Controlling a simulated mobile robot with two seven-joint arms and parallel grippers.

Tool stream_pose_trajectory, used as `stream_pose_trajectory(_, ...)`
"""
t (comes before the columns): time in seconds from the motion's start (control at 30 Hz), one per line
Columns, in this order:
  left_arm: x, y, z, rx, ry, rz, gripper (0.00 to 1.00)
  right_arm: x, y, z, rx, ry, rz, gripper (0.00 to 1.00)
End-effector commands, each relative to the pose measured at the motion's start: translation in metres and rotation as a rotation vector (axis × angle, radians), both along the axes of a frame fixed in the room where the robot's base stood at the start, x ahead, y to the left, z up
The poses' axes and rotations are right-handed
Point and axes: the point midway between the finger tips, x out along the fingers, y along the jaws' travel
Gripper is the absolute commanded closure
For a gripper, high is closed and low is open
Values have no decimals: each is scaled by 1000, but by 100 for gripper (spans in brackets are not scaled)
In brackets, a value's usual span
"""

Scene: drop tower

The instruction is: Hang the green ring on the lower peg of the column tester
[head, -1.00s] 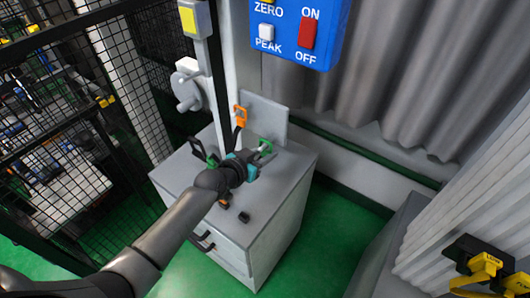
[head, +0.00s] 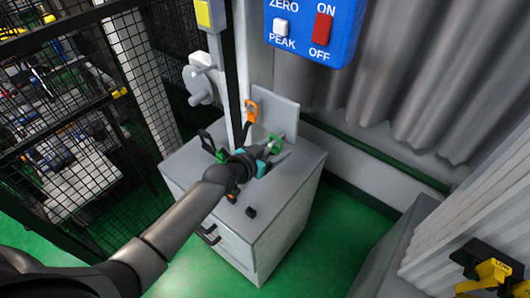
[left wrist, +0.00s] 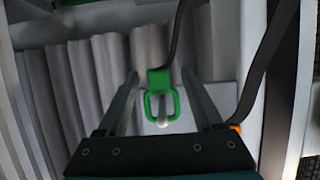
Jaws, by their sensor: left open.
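The green ring (left wrist: 162,97), a rounded frame with a solid tab on top, is in the middle of the left wrist view. It also shows in the head view (head: 276,145), just beyond my left gripper (head: 267,158). In the left wrist view my left gripper (left wrist: 160,75) is open, one finger on each side of the ring, with gaps visible. A pale peg end (left wrist: 163,122) shows at the ring's lower opening; whether the ring bears on it is unclear. The column (head: 236,80) of the tester rises behind the gripper. My right gripper is out of view.
An orange ring (head: 251,111) is at the column above the green one. A grey cabinet (head: 285,215) stands below, with a small black block (head: 251,212) on top. A blue switch panel (head: 312,30) is above right. Black mesh fencing (head: 60,130) stands at left.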

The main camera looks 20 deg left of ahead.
Motion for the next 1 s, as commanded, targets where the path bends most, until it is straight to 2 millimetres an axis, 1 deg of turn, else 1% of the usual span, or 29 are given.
stream_pose_trajectory(0.17,-16,6,7,2,1,1,32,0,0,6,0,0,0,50)
stream_pose_trajectory(0.37,-47,17,21,4,2,-1,32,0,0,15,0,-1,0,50)
stream_pose_trajectory(0.7,-99,36,43,3,2,-1,32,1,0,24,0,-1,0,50)
stream_pose_trajectory(0.83,-114,41,49,2,2,-2,32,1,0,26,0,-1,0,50)
stream_pose_trajectory(1.0,-127,46,55,1,1,1,32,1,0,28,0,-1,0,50)
